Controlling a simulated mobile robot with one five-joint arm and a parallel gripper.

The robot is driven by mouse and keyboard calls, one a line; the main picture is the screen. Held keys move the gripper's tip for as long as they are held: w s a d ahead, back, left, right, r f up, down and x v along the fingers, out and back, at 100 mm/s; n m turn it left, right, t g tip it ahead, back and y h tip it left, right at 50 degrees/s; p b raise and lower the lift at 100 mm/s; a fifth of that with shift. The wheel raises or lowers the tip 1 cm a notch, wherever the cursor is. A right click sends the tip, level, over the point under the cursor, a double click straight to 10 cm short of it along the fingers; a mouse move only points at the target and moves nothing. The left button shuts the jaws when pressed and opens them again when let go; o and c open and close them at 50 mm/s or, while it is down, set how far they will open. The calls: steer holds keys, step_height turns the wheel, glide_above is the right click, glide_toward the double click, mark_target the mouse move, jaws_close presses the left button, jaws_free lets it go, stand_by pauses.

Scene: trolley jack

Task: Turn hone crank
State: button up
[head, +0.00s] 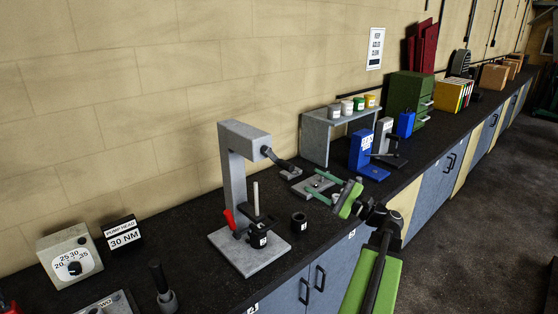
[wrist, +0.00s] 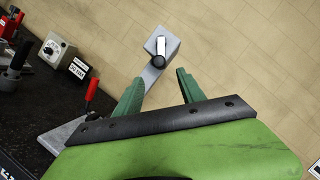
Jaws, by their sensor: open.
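The hone stand (head: 232,160) is a grey post with an overhanging arm on a flat base. A dark crank (head: 278,160) sticks out from the front of its arm and slopes down to the right. In the wrist view the crank (wrist: 161,48) shows pale against the grey head, with a dark knob, between and beyond my fingers. My gripper (head: 313,182) is open and empty, right of the crank and apart from it in the head view. Its two green fingers also show in the wrist view (wrist: 160,83). The left finger hides part of the post.
A red lever (head: 230,220) and a black cup (head: 258,239) sit on the stand's base; another black cup (head: 299,222) is beside it. A grey shelf (head: 317,140) and a blue press (head: 362,152) stand behind my gripper. A dial box (head: 70,258) is left.

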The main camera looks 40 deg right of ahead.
mark_target(277, 162)
steer(key=p+x, duration=0.3)
steer(key=x, duration=1.1)
steer(key=shift+w, duration=0.25)
steer(key=shift+c, duration=0.4)
jaws_close()
steer(key=shift+a+f, duration=0.1)
steer(key=shift+f, duration=0.05)
